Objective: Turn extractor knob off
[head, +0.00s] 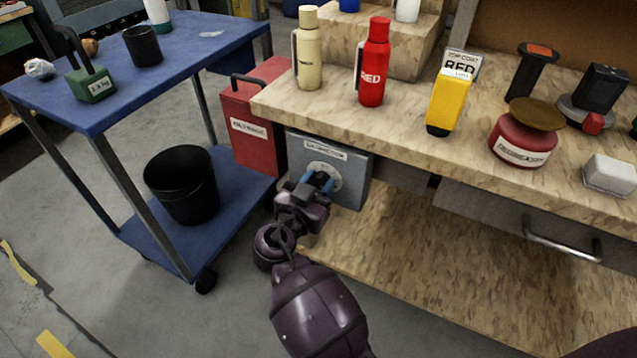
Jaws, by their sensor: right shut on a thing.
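The extractor is a grey box (355,178) with a label on its upper front, mounted under the left end of the wooden workbench. A round pale dial plate (338,171) sits on its front. My right gripper (319,180) is at this plate, its blue-tipped fingers shut on the knob in the middle. The knob itself is mostly hidden by the fingers, so its angle cannot be told. My left gripper is not in view.
A red labelled box (255,115) stands just left of the extractor. A blue cart (190,55) with a black bin (181,187) is farther left. The bench top (300,108) above holds bottles and a red tin (523,135). A wooden lower shelf (430,260) lies below right.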

